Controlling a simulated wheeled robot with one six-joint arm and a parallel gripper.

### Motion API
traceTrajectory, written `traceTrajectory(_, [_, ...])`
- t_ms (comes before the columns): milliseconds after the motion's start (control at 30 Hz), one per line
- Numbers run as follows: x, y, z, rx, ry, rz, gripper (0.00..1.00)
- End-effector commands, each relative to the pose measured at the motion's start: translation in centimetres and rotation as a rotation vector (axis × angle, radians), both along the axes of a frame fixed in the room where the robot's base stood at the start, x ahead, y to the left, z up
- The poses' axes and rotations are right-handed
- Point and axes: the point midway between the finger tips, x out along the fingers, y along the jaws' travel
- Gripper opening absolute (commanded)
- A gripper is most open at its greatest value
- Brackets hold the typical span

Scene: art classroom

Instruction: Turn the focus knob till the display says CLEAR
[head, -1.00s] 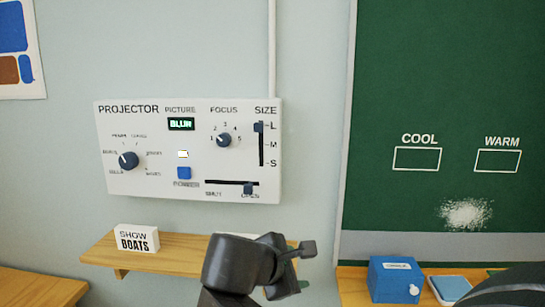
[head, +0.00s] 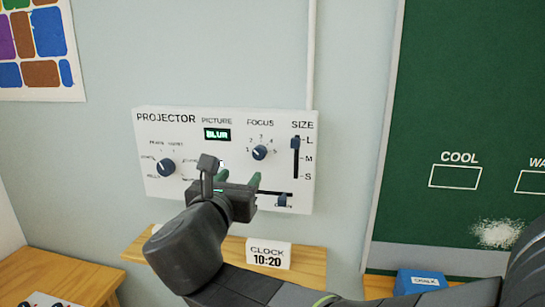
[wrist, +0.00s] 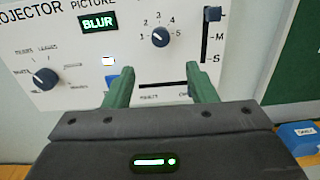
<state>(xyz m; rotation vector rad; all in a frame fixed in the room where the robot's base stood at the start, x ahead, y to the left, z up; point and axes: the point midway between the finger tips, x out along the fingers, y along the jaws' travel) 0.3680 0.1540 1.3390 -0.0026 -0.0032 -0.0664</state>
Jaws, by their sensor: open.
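The focus knob (head: 260,153) is a small dark blue dial under the word FOCUS on the white projector panel (head: 180,122). In the wrist view the knob (wrist: 160,37) lies above the gap between my fingers, its white mark pointing up-left near 1 and 2. The picture display (head: 217,134) reads BLUR in green; it also shows in the wrist view (wrist: 98,23). My gripper (head: 230,172) is open and empty, in front of the panel below the knob, not touching it. My gripper hides the power button in the head view.
Another knob (head: 166,167) is at the panel's left. A size slider (head: 295,143) stands right of the focus knob, and a horizontal slider (head: 282,200) lies below. A clock card reading 10:20 (head: 268,254) stands on the wooden shelf (head: 312,262) beneath.

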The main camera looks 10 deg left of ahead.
Motion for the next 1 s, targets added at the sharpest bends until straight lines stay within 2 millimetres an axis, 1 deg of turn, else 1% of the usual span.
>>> traceTrajectory(467, [4.8, -0.5, -0.1, -0.001, 0.003, -0.006, 0.52])
traceTrajectory(900, [10.3, -0.9, 0.0, 0.0, 0.004, -0.005, 0.52])
traceTrajectory(1000, [11.2, -0.9, -0.1, 0.001, 0.004, -0.004, 0.52])
